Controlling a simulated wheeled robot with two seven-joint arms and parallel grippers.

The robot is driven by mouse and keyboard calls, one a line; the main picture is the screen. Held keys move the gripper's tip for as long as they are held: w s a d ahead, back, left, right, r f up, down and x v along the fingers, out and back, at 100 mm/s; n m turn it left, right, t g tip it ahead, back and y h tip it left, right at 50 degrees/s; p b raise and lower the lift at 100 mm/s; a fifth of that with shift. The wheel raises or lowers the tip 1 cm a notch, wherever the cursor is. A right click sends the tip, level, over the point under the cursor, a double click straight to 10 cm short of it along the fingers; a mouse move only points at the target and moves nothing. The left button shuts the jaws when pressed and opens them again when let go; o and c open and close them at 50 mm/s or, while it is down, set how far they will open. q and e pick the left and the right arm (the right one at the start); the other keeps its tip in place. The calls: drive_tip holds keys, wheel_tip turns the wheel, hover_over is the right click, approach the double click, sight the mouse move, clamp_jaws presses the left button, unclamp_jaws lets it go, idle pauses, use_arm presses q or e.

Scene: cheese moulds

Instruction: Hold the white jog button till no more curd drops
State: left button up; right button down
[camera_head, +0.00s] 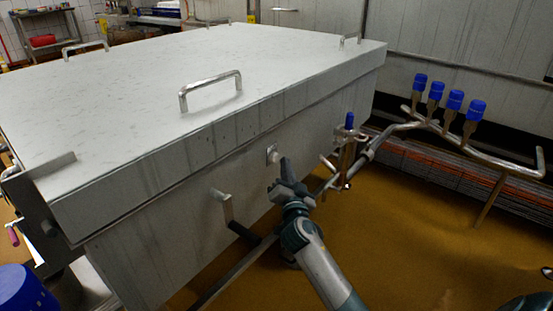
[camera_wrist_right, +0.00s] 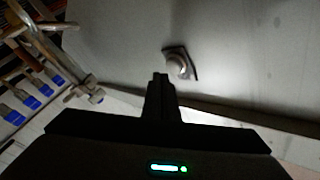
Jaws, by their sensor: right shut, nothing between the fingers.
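The white jog button (camera_head: 272,154) sits on a small square plate on the front wall of the big steel vat. It also shows as a round, pale knob in the right wrist view (camera_wrist_right: 178,64). My right gripper (camera_head: 284,168) is shut and empty, its fingertips just right of and below the button in the head view. In the wrist view the closed fingertips (camera_wrist_right: 160,78) end just beside the button's plate. I cannot tell whether they touch the button. My left gripper is not in view. No curd is visible.
The vat's flat lid (camera_head: 130,90) has metal handles. A pipe with a blue-handled valve (camera_head: 349,122) stands right of the button, and several blue-capped valves (camera_head: 454,100) stand farther right. A bent bracket (camera_head: 226,207) juts out left of my gripper. The brown floor (camera_head: 420,230) is open at right.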

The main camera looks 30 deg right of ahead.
drive_tip(key=shift+s+d+p, duration=0.15)
drive_tip(key=shift+s+d, duration=0.15)
drive_tip(key=shift+s, duration=0.45)
drive_tip(key=shift+s+d+p, duration=0.1)
drive_tip(key=shift+s+d, duration=0.25)
drive_tip(key=shift+s, duration=0.45)
drive_tip(key=shift+s+d+p, duration=0.15)
drive_tip(key=shift+s+d, duration=0.15)
drive_tip(key=shift+s, duration=0.45)
